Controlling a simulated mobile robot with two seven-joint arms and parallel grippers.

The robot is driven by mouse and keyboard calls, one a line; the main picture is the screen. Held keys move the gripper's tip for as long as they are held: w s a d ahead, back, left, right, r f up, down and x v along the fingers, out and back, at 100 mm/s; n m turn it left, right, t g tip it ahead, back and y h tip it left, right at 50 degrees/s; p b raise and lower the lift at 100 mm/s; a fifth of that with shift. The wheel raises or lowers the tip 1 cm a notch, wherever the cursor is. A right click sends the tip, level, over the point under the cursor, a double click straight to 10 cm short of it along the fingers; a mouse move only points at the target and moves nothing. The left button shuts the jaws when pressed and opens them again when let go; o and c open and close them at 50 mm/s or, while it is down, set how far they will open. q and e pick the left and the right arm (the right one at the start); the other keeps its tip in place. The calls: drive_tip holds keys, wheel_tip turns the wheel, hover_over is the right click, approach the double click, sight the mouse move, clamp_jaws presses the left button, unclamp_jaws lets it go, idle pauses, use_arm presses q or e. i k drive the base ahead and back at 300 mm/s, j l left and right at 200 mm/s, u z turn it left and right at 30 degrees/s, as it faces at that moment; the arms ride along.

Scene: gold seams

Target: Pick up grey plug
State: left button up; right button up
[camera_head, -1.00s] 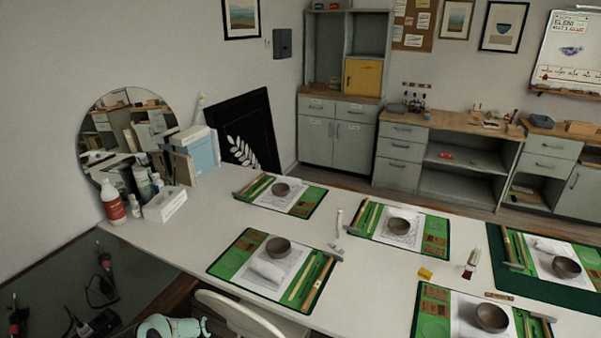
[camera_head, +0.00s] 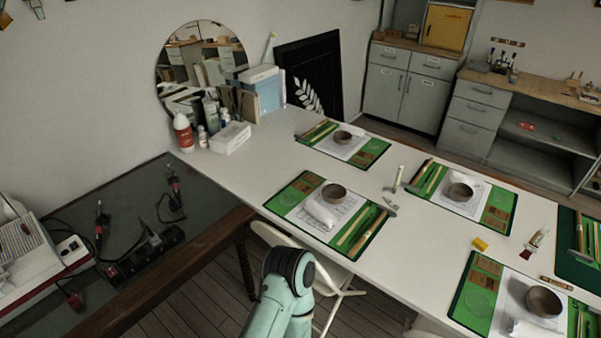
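I cannot clearly make out a grey plug in this view. On the dark table at the left lies a black power strip (camera_head: 146,256) with cables around it. Several small dark tools or plugs with cords lie near it, among them a dark and red one (camera_head: 72,299) at the table's front. They are too small to tell which, if any, is the grey plug. Neither of my grippers shows; only a teal link of my own arm is at the bottom middle.
A white and red device (camera_head: 28,250) stands at the left edge of the dark table (camera_head: 110,203). A long white table (camera_head: 262,160) with green mats and bowls runs to the right. A white chair (camera_head: 335,275) stands at its near side. Wooden floor (camera_head: 205,300) is open between.

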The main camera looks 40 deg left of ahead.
sight(155, 242)
drive_tip(key=u, duration=0.45)
drive_tip(key=j+u, duration=0.1)
drive_tip(key=u, duration=0.35)
drive_tip(key=j+u, duration=0.1)
drive_tip(key=u, duration=0.8)
drive_tip(key=j+u, duration=0.1)
drive_tip(key=u, duration=0.8)
drive_tip(key=i+l, duration=0.5)
drive_tip(key=i, duration=0.05)
